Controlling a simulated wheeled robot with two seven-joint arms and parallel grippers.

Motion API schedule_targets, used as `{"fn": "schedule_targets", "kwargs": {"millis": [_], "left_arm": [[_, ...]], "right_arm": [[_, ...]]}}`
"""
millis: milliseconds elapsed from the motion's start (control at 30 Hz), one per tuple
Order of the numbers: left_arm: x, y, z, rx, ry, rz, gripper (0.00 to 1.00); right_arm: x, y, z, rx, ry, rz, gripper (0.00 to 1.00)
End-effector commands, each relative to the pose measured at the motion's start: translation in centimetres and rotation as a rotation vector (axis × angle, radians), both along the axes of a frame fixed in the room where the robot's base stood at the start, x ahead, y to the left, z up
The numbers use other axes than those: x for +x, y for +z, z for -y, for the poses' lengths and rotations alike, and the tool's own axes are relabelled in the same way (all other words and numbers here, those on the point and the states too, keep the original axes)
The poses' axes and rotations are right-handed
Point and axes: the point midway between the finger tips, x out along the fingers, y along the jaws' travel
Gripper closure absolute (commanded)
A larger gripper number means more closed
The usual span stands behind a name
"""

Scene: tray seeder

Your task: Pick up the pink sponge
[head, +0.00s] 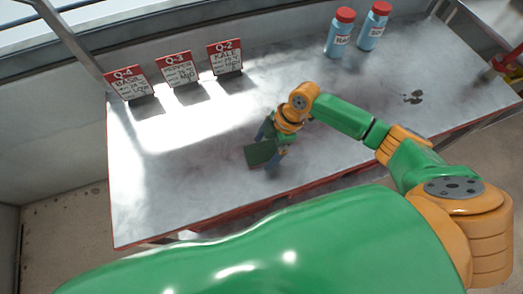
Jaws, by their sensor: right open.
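No pink sponge shows in the head view. My right gripper (269,148) reaches in from the right and points down at the middle of the grey table, near its front edge. Its bluish fingers are open. A dark green flat block (260,153) lies at the fingers, partly covered by them. I cannot tell whether the fingers touch it. My left gripper is out of view.
The grey table (190,190) has a red edge. Red-and-white signs Q-4 (127,84), Q-3 (178,70) and Q-2 (225,57) stand along the back. Two blue red-capped bottles (339,40) (373,32) stand back right. A dark stain (412,97) marks the right. The table's left is clear.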

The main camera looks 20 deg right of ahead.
Motion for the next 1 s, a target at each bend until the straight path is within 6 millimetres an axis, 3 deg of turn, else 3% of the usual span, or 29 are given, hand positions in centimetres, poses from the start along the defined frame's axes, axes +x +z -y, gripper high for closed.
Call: {"fn": "schedule_targets", "kwargs": {"millis": [100,967,1000], "left_arm": [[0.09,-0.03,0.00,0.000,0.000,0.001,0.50],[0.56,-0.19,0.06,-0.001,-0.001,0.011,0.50],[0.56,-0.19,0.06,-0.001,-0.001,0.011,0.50]], "right_arm": [[0.00,-0.89,-0.34,-0.001,0.000,0.001,0.00],[-0.01,-1.37,-0.33,-0.001,0.000,0.001,0.00],[-0.01,-1.37,-0.33,-0.001,0.000,0.001,0.05]]}}
